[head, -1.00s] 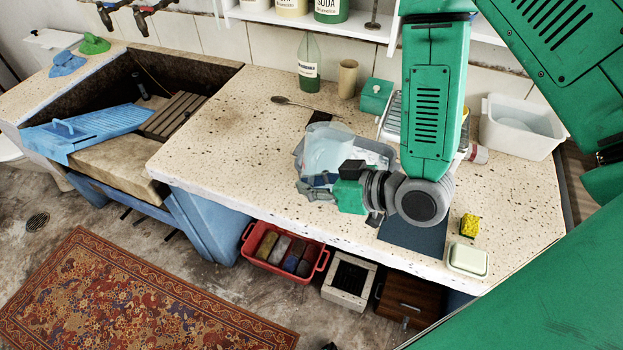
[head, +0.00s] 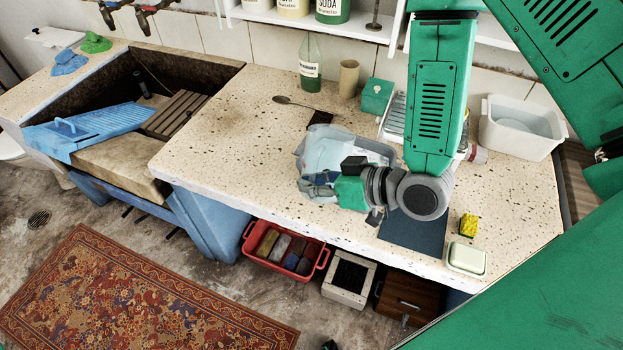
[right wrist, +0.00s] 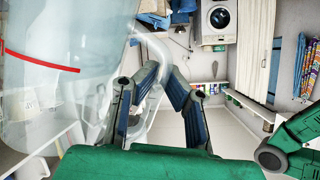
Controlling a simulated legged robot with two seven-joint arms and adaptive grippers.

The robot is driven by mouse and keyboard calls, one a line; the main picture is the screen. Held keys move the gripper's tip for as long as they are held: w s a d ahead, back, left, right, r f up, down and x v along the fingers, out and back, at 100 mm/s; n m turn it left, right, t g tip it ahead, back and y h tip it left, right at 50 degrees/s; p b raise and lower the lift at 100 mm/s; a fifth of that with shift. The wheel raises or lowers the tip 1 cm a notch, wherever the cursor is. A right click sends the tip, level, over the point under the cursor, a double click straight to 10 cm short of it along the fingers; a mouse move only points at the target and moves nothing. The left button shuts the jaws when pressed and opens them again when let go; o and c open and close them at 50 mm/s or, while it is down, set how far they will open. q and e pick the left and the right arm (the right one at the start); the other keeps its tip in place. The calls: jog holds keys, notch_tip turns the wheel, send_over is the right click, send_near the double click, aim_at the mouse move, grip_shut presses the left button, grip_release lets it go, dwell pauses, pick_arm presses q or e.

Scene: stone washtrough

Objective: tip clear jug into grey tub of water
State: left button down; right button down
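My right gripper (right wrist: 168,92) is shut on that handle. My left gripper is not in view.
A white basin (head: 520,128) stands at the right. A spoon (head: 300,104) and dark flat item (head: 320,117) lie nearby. The counter's left part is clear.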

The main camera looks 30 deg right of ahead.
jog(key=shift+w+r+m+y+p, duration=0.15)
jog(key=shift+r+m+y+p, duration=0.15)
jog(key=shift+r+p, duration=0.3)
jog(key=shift+d, duration=0.1)
jog(key=shift+r+g, duration=0.1)
jog(key=shift+g, duration=0.2)
jog(key=shift+w+d+r+m+p, duration=0.2)
jog(key=shift+r+m+p, duration=0.15)
jog(key=shift+p, duration=0.35)
jog(key=shift+w+d+r+m+y+p, duration=0.1)
jog(key=shift+d+r+m+y+p, duration=0.1)
jog(key=shift+m+y+p, duration=0.2)
